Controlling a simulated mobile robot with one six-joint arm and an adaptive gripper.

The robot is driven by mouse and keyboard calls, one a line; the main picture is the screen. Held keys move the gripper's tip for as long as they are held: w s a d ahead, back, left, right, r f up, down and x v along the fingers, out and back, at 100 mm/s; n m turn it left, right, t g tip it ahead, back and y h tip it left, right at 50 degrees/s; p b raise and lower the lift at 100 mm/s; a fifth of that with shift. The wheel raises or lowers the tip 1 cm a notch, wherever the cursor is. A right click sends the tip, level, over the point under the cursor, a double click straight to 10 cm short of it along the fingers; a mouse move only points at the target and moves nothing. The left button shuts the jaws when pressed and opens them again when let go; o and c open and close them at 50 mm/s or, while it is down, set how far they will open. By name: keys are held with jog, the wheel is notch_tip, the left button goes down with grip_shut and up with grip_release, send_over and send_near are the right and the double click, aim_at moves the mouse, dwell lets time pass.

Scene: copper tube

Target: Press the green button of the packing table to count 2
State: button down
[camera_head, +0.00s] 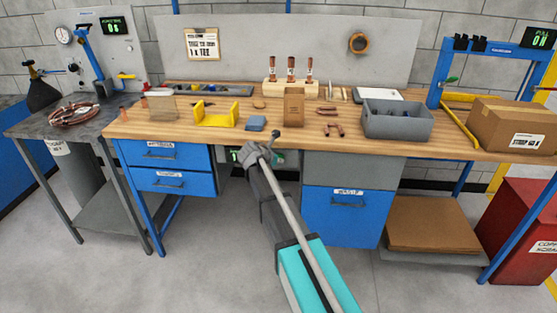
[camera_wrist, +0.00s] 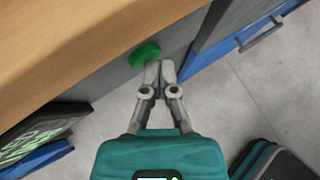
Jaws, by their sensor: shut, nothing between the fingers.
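The green button (camera_wrist: 145,53) is a round green cap on the grey front panel just under the wooden tabletop of the packing table (camera_head: 160,128). My gripper (camera_wrist: 160,64) is shut and empty in the wrist view. Its fingertips are beside the button, just right of and below it in the picture. I cannot tell whether they touch it. In the head view my arm reaches to the table's front edge and mostly hides the button area. A dark display with green characters (camera_wrist: 40,138) hangs left of the button; its count is not readable.
Blue drawers (camera_head: 168,155) are at the left under the tabletop and a blue waste cabinet (camera_head: 346,215) is at the right. A grey bin (camera_head: 397,120) and a cardboard box (camera_head: 510,122) stand on top. The floor in front is clear.

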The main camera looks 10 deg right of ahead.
jog(key=shift+s, duration=0.1)
jog(key=shift+s+a, duration=0.3)
jog(key=shift+s, duration=0.45)
jog(key=shift+s, duration=0.15)
jog(key=s, duration=0.1)
jog(key=s+a, duration=0.1)
jog(key=s, duration=0.2)
jog(key=shift+s+a, duration=0.25)
dwell(2.1)
